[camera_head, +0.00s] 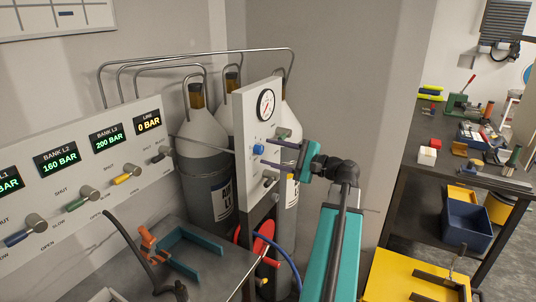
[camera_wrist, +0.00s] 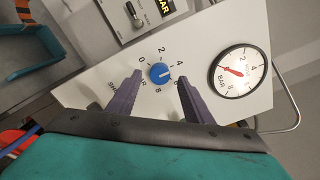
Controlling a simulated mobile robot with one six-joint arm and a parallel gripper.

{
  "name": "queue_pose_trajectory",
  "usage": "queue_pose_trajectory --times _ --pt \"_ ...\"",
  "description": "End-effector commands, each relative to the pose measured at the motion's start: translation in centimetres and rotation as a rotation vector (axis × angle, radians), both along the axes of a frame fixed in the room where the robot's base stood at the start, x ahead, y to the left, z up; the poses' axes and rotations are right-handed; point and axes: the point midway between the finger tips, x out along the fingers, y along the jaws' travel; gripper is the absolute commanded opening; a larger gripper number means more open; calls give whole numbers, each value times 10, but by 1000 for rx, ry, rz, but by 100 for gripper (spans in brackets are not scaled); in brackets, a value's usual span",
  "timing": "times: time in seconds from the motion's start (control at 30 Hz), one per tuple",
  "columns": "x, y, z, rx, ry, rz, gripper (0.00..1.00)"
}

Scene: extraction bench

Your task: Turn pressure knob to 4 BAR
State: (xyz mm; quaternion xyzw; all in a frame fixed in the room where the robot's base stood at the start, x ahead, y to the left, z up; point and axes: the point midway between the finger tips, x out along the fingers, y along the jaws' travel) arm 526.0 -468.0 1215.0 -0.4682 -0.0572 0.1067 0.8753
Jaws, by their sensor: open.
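The blue pressure knob (camera_head: 258,149) is on a white upright panel (camera_head: 243,118). In the wrist view the knob (camera_wrist: 158,73) sits inside a printed dial with 0, 2, 4 and 8 legible; a short pale mark lies on its right side, but its exact setting is hard to read. My gripper (camera_head: 266,152) is open at the panel, its dark purple fingers pointing left toward the knob. In the wrist view my gripper (camera_wrist: 160,74) has one fingertip on each side of the knob, with visible gaps; depth to it is unclear.
A round gauge (camera_head: 266,103) with a red needle is above the knob. Gas cylinders (camera_head: 203,134) stand behind the panel. A sloped console (camera_head: 95,175) at left has digital readouts, LINE showing 0 BAR. A lever valve (camera_head: 270,179) is below the knob.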

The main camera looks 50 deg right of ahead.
Motion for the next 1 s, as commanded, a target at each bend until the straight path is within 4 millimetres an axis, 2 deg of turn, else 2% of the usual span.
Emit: queue_pose_trajectory --times 0.6,0.8,1.0 --pt "-84 -21 -3 1 1 -3 46" --pt "-103 -26 -2 0 1 -1 46" --pt "-111 -27 -1 0 1 -1 46"
